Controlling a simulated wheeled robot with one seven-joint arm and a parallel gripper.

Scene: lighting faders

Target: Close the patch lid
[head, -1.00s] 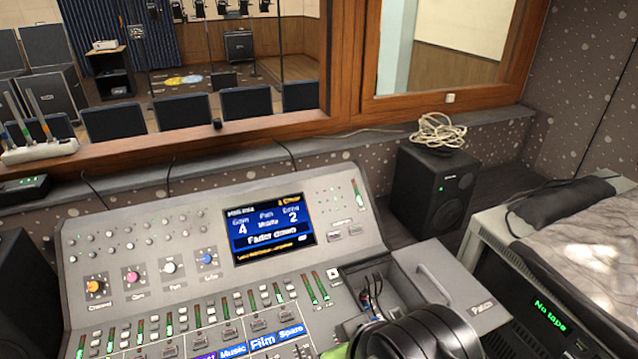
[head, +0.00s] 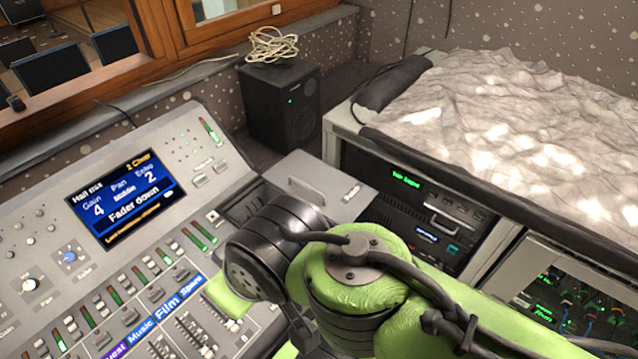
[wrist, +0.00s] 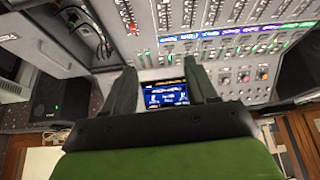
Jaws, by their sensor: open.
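The patch lid (head: 318,183) is a grey panel with a bar handle, at the right end of the mixing desk in the head view. It lies folded out to the right, open. The open patch bay (wrist: 85,25) with dark cables in it shows at the upper left of the wrist view. In the head view my arm hides most of the bay. My gripper (wrist: 162,72) is open and empty in the wrist view, its two dark fingers above the desk near the screen. It is apart from the lid. The fingertips are hidden in the head view.
The mixing desk (head: 30,255) with knobs, faders and a lit screen (head: 125,198) fills the left. A black speaker (head: 281,105) with a coiled cable stands behind the lid. A rack unit (head: 420,215) and a cloth-covered top (head: 500,130) are on the right.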

